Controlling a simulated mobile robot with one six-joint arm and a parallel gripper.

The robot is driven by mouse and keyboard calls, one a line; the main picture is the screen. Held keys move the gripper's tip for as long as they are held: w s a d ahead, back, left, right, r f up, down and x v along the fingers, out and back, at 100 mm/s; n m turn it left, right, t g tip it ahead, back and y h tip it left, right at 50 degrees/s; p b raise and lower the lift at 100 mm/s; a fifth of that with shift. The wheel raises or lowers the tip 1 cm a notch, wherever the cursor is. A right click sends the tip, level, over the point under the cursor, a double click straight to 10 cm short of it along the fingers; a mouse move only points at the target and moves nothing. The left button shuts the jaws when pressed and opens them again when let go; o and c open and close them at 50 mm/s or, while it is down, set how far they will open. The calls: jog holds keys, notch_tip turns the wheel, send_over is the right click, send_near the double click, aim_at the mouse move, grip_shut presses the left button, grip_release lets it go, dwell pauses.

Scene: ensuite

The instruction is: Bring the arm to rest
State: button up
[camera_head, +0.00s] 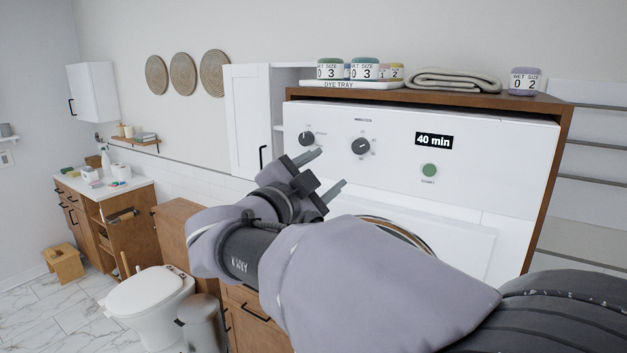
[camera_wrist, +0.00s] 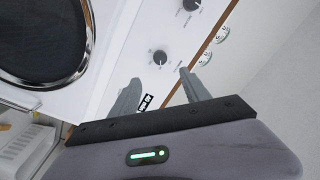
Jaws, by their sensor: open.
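My gripper (camera_head: 325,172) is raised in front of the washing machine panel (camera_head: 487,160). Its two grey fingers are spread apart with nothing between them. In the wrist view my gripper (camera_wrist: 160,92) also shows open, and the panel with its knobs lies beyond the fingers. My arm, in a grey-purple cover, reaches in from the lower right of the head view and hides part of the machine's round door (camera_head: 400,232). The display (camera_head: 434,140) reads 40 min, with a green button (camera_head: 429,170) below it.
A wooden top (camera_head: 450,95) above the machine carries a dye tray (camera_head: 345,85) with several jars, a folded towel (camera_head: 453,80) and a single purple jar (camera_head: 525,81). A white cabinet door (camera_head: 250,120) stands open at left. A toilet (camera_head: 145,300) and bin (camera_head: 202,322) stand lower left.

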jog(key=shift+v, duration=1.4)
